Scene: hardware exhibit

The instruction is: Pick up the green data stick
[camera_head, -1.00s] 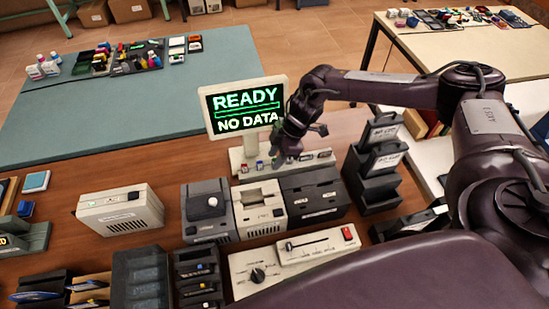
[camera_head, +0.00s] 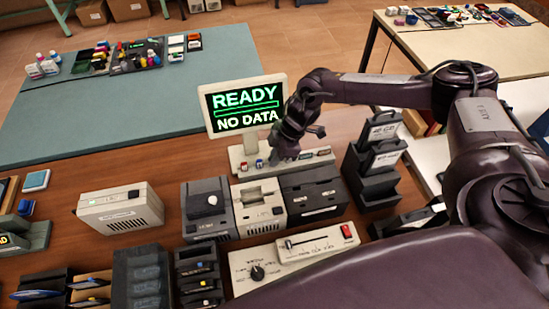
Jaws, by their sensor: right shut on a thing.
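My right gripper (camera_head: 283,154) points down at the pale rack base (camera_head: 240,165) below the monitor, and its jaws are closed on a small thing. The fingers hide that thing, so I cannot make out its colour or whether it is clear of the rack. A blue-topped stick (camera_head: 245,166) and a red-and-blue one (camera_head: 259,163) stand in the rack just left of the gripper. No green data stick shows plainly. My left gripper is out of view.
The monitor (camera_head: 244,105) reads "READY NO DATA" close behind the right gripper. Grey and white device boxes (camera_head: 258,207) stand in front of the rack. A dark tiered holder (camera_head: 372,165) is to the right. A slider panel (camera_head: 300,250) lies nearer.

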